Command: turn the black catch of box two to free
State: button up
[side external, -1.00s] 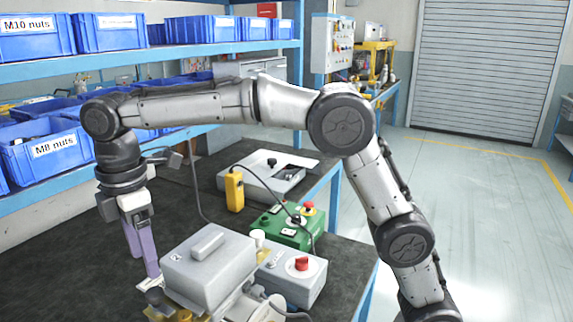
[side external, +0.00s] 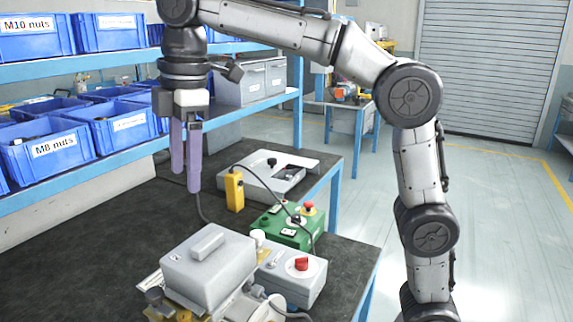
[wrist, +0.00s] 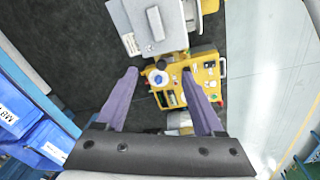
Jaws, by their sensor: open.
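My gripper (side external: 186,180) has two purple fingers, apart and empty, pointing down above the dark bench in the side view. It also shows in the wrist view (wrist: 159,75), with the fingers spread. No marking for box two is readable. A grey lidded box (side external: 208,268) with a bar handle stands at the front, below my gripper; a dark knob (side external: 155,296) is at its lower left. A flat grey box (side external: 262,186) at the back carries a black knob (side external: 272,161). I cannot tell which dark part is the catch or how it is turned.
A green box (side external: 272,232) with a red button and a grey box (side external: 290,284) with a red knob stand at the right. A yellow pendant (side external: 235,191) with a cable stands behind. Blue bins (side external: 45,150) fill the shelves at left. The bench's left middle is bare.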

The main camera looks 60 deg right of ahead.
jog(key=s+d+f+m+t, duration=0.1)
jog(key=s+d+m, duration=0.3)
jog(key=s+d, duration=0.5)
jog(key=shift+s+d+f+m+t, duration=0.2)
jog(key=shift+s+m+t, duration=0.25)
jog(key=shift+s, duration=1.2)
jog(key=shift+d+r, duration=0.1)
jog(key=s+d+f+m+t, duration=0.1)
jog(key=s+f+m, duration=0.3)
jog(key=f, duration=0.4)
jog(key=s+d+f+m+t, duration=0.1)
jog(key=s+d+f+m, duration=0.1)
jog(key=s+f+m, duration=0.2)
notch_tip(320, 180, down, 4)
jog(key=shift+s+d+r, duration=0.15)
jog(key=shift+s, duration=0.4)
jog(key=shift+m, duration=0.25)
